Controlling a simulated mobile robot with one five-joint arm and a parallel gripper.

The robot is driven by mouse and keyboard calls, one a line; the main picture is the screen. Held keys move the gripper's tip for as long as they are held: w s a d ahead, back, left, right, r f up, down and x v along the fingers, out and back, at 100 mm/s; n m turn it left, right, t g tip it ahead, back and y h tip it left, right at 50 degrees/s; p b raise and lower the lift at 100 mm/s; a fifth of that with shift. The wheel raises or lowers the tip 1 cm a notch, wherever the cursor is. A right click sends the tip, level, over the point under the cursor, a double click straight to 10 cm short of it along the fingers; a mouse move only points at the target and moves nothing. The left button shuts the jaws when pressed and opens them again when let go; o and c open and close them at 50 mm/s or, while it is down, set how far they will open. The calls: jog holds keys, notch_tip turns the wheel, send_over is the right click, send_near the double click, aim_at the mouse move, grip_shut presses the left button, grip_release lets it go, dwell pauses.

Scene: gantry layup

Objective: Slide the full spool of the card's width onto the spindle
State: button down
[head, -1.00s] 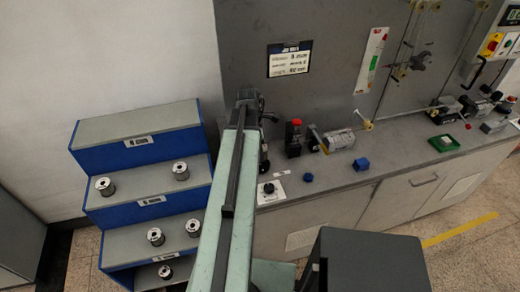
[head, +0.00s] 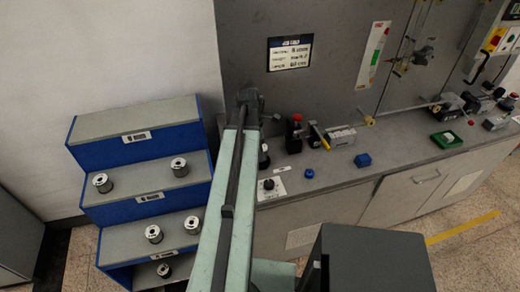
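The job card (head: 290,53) is on the grey machine panel; its print is too small to read surely. Which is full is hard to tell. A small spindle-like part (head: 368,120) with a tan tip stands at the bench back. My arm reaches up the middle of the view. My gripper (head: 250,100) is at its far end, before the panel; its fingers are not clear.
The grey bench (head: 330,172) holds a blue block (head: 362,160), a blue knob (head: 309,174), a green tray (head: 446,139) and a red-topped device (head: 294,135). A dark box fills the bottom right. The rack's top step (head: 135,117) is bare.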

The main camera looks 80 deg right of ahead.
jog(key=shift+f+b, duration=0.65)
jog(key=shift+f, duration=0.05)
jog(key=shift+c, duration=2.2)
grip_release()
jog(key=shift+r, duration=0.1)
jog(key=r+p, duration=0.5)
jog(key=w+r+p, duration=0.1)
jog(key=r+p, duration=0.1)
jog(key=p, duration=0.1)
jog(key=shift+a+r, duration=0.15)
jog(key=shift+r, duration=0.25)
jog(key=shift+f, duration=0.1)
jog(key=shift+w, duration=0.15)
